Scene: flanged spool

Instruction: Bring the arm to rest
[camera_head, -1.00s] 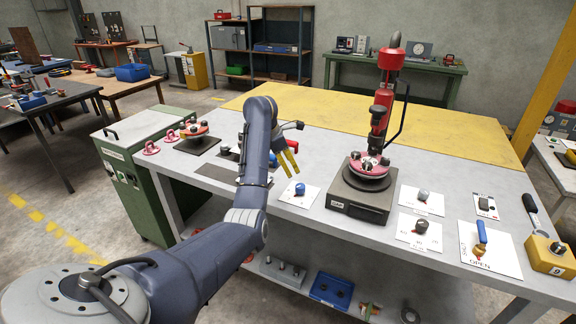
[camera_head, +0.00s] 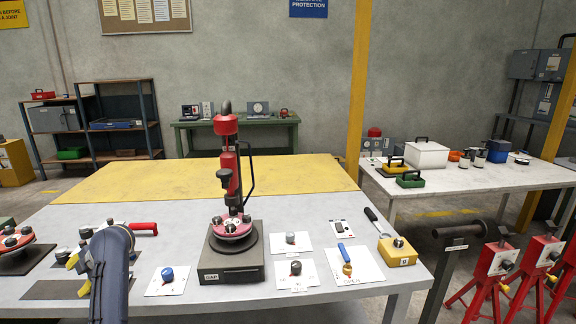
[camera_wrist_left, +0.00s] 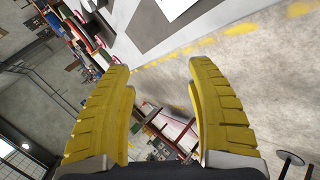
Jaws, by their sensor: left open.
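My left arm reaches in from the bottom left of the head view. Its gripper (camera_head: 76,274) has yellow fingers, partly hidden behind my own arm link, over the left part of the grey table. In the left wrist view the two yellow fingers (camera_wrist_left: 160,82) stand wide apart with nothing between them. Beyond them are the floor and the table's edge. My right gripper is not in view.
A red press-like tool (camera_head: 229,165) stands on a dark base block (camera_head: 232,263) mid-table. Cards with knobs and a blue-handled valve (camera_head: 345,256) lie to its right. A flanged red part (camera_head: 14,240) sits at the far left. The yellow back area (camera_head: 290,180) is clear.

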